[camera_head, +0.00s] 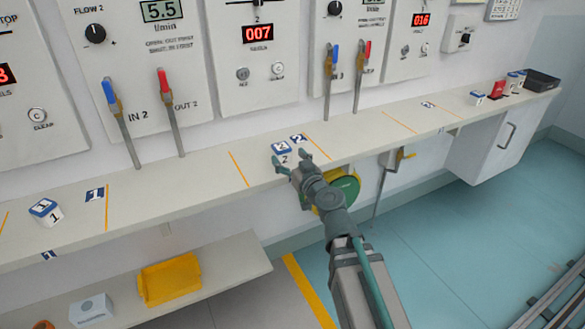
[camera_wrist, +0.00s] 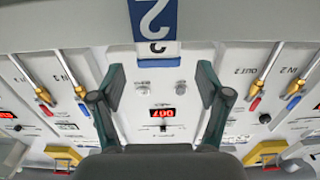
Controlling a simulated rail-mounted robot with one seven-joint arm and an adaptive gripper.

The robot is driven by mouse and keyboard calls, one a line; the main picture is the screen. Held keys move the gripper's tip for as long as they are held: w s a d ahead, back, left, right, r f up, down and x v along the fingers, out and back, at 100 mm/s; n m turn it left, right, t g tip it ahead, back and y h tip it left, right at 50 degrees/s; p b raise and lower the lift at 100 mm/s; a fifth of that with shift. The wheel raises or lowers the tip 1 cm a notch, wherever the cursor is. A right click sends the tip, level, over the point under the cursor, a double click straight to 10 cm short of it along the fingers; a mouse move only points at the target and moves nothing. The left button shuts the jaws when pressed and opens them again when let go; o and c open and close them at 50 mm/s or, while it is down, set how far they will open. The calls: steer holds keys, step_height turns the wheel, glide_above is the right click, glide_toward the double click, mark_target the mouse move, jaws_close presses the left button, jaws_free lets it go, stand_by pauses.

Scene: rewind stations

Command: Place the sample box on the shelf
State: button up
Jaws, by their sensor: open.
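A small white box with blue edging and a 2 on it (camera_head: 282,149) stands on the long pale ledge (camera_head: 205,190). A flat blue-and-white 2 label (camera_head: 298,138) lies just behind it. My gripper (camera_head: 291,160) is open at the ledge's front edge, close to this box. In the wrist view the gripper (camera_wrist: 162,85) shows its fingers apart with nothing between them. The 2 markings (camera_wrist: 153,30) show at the top, ahead of the fingers. I cannot tell whether the fingers touch the box. A lower shelf (camera_head: 225,268) is at bottom left.
A white 1 box (camera_head: 47,213) stands on the ledge at left, near a 1 label (camera_head: 95,194). The lower shelf bears a yellow bin (camera_head: 170,280) and a white box (camera_head: 91,310). Valve levers rise behind the ledge. A green-and-yellow reel (camera_head: 345,187) hangs below it.

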steer(key=shift+s+d+f+b, duration=0.2)
steer(key=shift+s+d+b, duration=0.4)
steer(key=shift+b, duration=0.95)
steer(key=shift+s+a+r, duration=0.1)
steer(key=shift+s, duration=0.05)
